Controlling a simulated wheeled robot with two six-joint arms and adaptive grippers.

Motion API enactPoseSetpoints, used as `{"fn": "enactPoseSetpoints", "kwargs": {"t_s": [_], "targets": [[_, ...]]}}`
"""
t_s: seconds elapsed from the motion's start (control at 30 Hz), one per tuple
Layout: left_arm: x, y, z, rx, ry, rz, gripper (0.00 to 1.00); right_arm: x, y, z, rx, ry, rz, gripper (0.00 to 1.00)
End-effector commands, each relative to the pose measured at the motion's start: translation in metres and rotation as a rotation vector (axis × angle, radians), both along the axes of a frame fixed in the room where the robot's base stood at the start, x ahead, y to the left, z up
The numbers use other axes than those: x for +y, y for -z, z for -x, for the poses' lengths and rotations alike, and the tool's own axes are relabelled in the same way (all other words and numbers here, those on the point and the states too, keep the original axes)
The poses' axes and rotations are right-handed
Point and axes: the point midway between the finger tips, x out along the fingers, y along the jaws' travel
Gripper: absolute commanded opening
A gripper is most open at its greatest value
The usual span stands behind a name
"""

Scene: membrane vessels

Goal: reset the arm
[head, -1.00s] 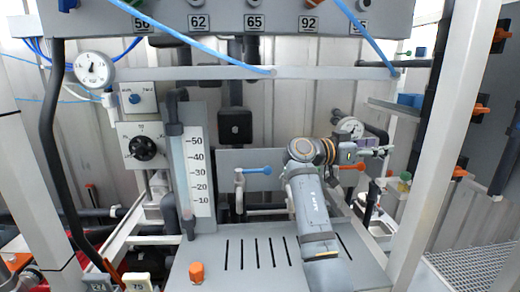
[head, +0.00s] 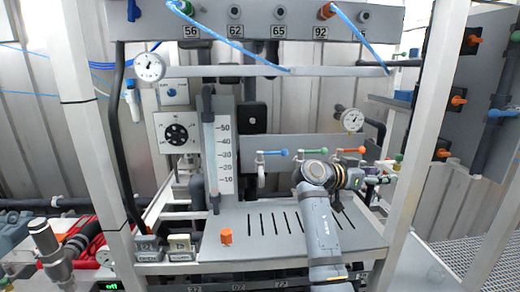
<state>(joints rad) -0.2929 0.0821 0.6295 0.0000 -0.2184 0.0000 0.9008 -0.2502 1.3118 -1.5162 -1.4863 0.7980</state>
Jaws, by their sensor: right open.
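My right arm reaches up from the bottom, right of the middle, over the slotted grey shelf (head: 270,222). My right gripper (head: 379,180) points to the right, open, with nothing seen between its fingers. It is below and right of the orange valve handle (head: 350,150), apart from it. A green handle (head: 314,151) and a blue handle (head: 271,153) sit left of that.
A white frame post (head: 412,175) stands right of my right gripper. A round gauge (head: 352,120) is above it. An orange knob (head: 226,237) stands on the shelf. A scaled level tube (head: 220,160) and a black dial (head: 177,134) are at the left. Blue hoses hang across the top.

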Motion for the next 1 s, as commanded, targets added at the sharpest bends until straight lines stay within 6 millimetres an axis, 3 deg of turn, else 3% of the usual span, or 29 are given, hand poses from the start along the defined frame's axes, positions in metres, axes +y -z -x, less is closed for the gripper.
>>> {"fn": "enactPoseSetpoints", "kwargs": {"t_s": [0.27, 0.37, 0.5, 0.6, 0.8, 1.0], "targets": [[-0.007, 0.001, 0.001, 0.003, -0.003, 0.008, 0.34, -0.021, 0.115, 0.024, 0.184, -0.084, -0.147, 0.5], [-0.005, 0.002, 0.012, 0.019, -0.003, 0.006, 0.34, -0.028, 0.175, 0.047, 0.289, -0.146, -0.225, 0.5], [-0.001, 0.002, 0.023, 0.036, -0.003, 0.002, 0.34, -0.027, 0.275, 0.111, 0.489, -0.313, -0.362, 0.5], [-0.001, 0.002, 0.021, 0.034, -0.001, 0.001, 0.34, -0.014, 0.322, 0.159, 0.614, -0.459, -0.443, 0.5], [-0.001, 0.001, 0.01, 0.016, -0.001, 0.002, 0.34, 0.016, 0.363, 0.23, 0.773, -0.69, -0.536, 0.5], [-0.001, 0.001, 0.008, 0.014, -0.001, 0.002, 0.34, 0.047, 0.377, 0.286, 0.88, -0.878, -0.598, 0.5]]}}
